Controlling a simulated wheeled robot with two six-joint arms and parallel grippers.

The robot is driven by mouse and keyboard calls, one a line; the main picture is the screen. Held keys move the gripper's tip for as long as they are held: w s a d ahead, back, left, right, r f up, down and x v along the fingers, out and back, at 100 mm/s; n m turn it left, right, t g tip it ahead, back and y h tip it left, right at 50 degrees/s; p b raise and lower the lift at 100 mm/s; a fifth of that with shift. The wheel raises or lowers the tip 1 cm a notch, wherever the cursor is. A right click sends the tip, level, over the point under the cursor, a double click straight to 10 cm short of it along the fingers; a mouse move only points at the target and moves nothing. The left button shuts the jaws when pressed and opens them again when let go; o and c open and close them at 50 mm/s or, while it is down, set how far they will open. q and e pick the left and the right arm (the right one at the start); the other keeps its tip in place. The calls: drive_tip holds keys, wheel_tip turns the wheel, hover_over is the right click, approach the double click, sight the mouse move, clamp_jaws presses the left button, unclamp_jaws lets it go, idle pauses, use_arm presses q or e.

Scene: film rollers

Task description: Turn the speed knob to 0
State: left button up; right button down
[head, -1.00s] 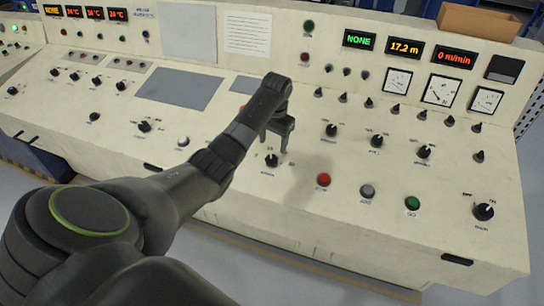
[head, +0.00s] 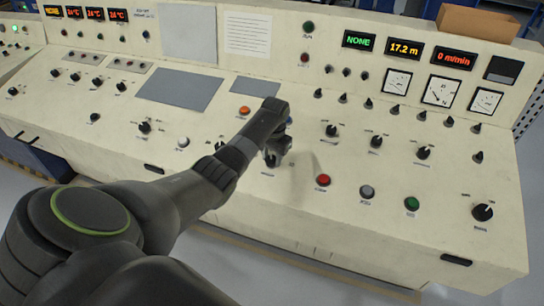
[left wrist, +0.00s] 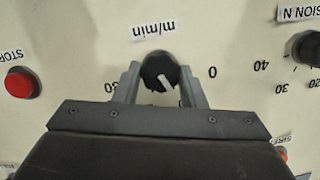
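The speed knob (left wrist: 160,72), black with a white pointer, sits under the label "m/min" on the cream panel in the left wrist view. Its pointer slants down and to the right in that picture. A "0" mark shows to its right and a "30" to its left. My left gripper (left wrist: 160,80) has one finger on each side of the knob, and both look to touch it. In the head view my left gripper (head: 276,157) is down at the panel and mostly hides the knob. My right gripper is not in view.
A red stop button (head: 323,180), a grey button (head: 367,191) and a green button (head: 412,203) lie to the right of the gripper. Several other black knobs stand behind. The speed display (head: 454,58) reads 0 m/min. An orange button (head: 244,111) is behind my arm.

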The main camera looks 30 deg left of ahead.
use_arm(q)
drive_tip(key=c, duration=0.4)
drive_tip(key=shift+r+n+h+p, duration=0.25)
drive_tip(key=shift+n+h+p, duration=0.05)
drive_tip(key=shift+n+p, duration=1.1)
drive_tip(key=n+p, duration=0.2)
drive_tip(key=n, duration=0.2)
drive_tip(key=shift+a+h+p, duration=0.15)
drive_tip(key=shift+h+p, duration=0.2)
drive_tip(key=shift+h, duration=0.05)
drive_tip(key=shift+a+f+n+t+h+p, duration=0.15)
drive_tip(key=shift+n+t+h+p, duration=0.2)
drive_tip(key=shift+n+p, duration=0.75)
drive_tip(key=shift+n+b, duration=0.3)
drive_tip(key=shift+n, duration=0.2)
drive_tip(key=o, duration=1)
drive_tip(key=shift+s+f, duration=0.1)
